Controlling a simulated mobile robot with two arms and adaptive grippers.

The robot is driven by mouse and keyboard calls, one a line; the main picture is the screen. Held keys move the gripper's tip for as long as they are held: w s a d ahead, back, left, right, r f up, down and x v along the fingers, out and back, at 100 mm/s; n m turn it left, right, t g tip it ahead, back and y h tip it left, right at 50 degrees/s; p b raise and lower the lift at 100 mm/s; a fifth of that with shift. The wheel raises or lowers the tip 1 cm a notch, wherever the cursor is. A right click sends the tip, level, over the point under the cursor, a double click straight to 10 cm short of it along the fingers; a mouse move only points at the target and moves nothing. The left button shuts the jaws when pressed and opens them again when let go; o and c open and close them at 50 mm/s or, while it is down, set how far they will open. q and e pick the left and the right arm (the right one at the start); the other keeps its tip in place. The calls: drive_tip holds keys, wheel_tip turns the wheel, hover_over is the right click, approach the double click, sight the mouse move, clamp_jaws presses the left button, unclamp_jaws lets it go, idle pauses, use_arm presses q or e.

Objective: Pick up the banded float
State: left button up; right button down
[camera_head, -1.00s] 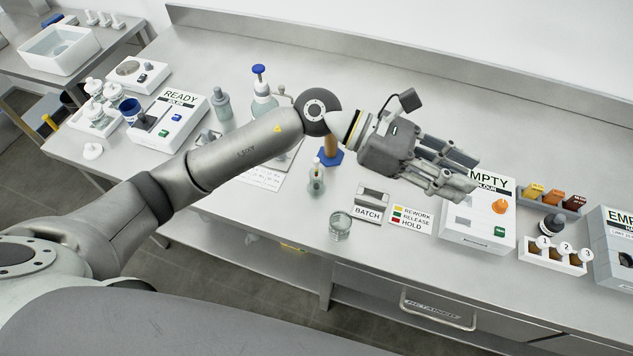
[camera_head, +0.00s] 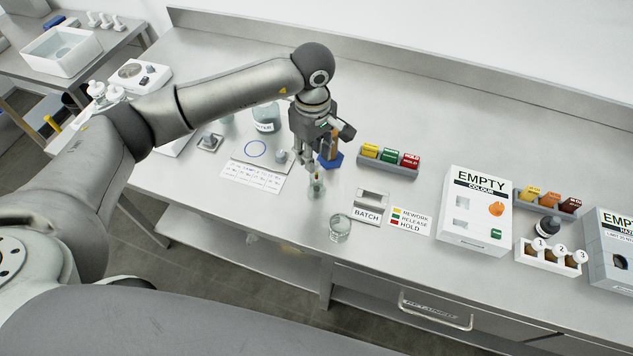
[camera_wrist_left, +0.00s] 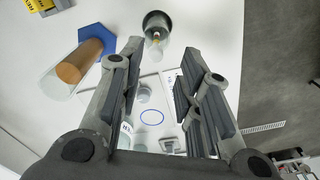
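What looks like the banded float (camera_wrist_left: 155,42), a thin pale stem with an orange-brown band, stands in a small dark-looking round vessel (camera_wrist_left: 158,20) at the top of the left wrist view. In the head view the small glass vessel (camera_head: 316,190) is just below my left gripper (camera_head: 310,163), which partly covers the stem. My left gripper points down, and its fingers (camera_wrist_left: 156,90) are apart with nothing between them. The float lies beyond the fingertips in the wrist view; I cannot tell the exact gap. My right gripper is not in view.
Close by stands a cylinder of brown liquid (camera_wrist_left: 85,62) on a blue hexagonal base (camera_head: 331,161). An empty glass beaker (camera_head: 340,228) stands in front. A BATCH holder (camera_head: 370,205), a colour-block rack (camera_head: 389,160) and an EMPTY box (camera_head: 475,212) are to the right.

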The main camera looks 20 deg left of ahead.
sight(316, 163)
use_arm(q)
drive_tip(key=shift+f, duration=0.35)
drive_tip(key=shift+d+f+p, duration=0.15)
drive_tip(key=shift+f+p, duration=0.35)
drive_tip(key=shift+p, duration=0.05)
drive_tip(key=f+p, duration=0.1)
drive_tip(key=f, duration=0.1)
drive_tip(key=f+p, duration=0.1)
drive_tip(key=f, duration=0.1)
drive_tip(key=shift+w+d, duration=0.15)
drive_tip(key=shift+d, duration=0.05)
drive_tip(key=shift+f, duration=0.25)
drive_tip(key=shift+c, duration=0.5)
drive_tip(key=c, duration=0.6)
